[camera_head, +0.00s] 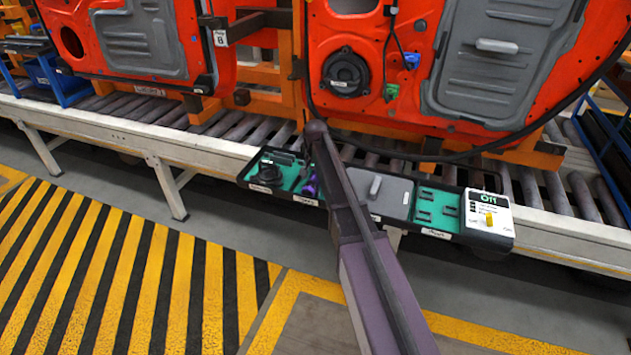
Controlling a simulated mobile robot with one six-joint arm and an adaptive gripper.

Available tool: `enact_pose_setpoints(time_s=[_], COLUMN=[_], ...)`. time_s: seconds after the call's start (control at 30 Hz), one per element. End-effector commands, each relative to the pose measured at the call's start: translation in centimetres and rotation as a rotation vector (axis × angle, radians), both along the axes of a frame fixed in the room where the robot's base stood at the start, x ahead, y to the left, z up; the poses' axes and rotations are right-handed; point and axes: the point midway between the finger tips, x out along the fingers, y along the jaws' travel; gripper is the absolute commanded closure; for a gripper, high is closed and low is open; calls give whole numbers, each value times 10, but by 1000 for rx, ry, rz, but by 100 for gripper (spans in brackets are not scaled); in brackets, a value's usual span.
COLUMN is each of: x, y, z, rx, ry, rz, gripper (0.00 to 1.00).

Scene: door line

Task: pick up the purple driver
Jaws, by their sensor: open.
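The purple driver (310,187) lies in the teal-lined part of a long black tray (257,186) in front of the conveyor. Only a small purple patch of it shows, just left of my arm. My arm reaches up from the bottom and crosses in front of the tray. My gripper (304,170) is a small dark shape below the arm's far end, close to the driver in the picture. It is open, and its fingertips are mostly hidden. I cannot tell whether it touches the driver.
The tray also holds a dark round part (270,174), a grey lidded section (378,192), teal slots (436,207) and a white "Q11" panel (488,213). Orange door panels (345,40) hang behind, over the roller conveyor (120,110). The striped floor (120,270) at left is clear.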

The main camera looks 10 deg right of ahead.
Motion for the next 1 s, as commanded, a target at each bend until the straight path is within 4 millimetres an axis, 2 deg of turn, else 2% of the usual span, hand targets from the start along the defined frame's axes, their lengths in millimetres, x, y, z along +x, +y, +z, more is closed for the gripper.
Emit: enact_pose_setpoints(time_s=[0.03,0.07,0.3,0.37,0.77,1.0], x=[0,0,0,0,0,0], y=[0,0,0,0,0,0], z=[0,0,0,0,2,10], rx=[0,0,0,0,0,0], ry=[0,0,0,0,0,0], rz=[0,0,0,0,0,0], gripper=[0,9,80,98,100,100])
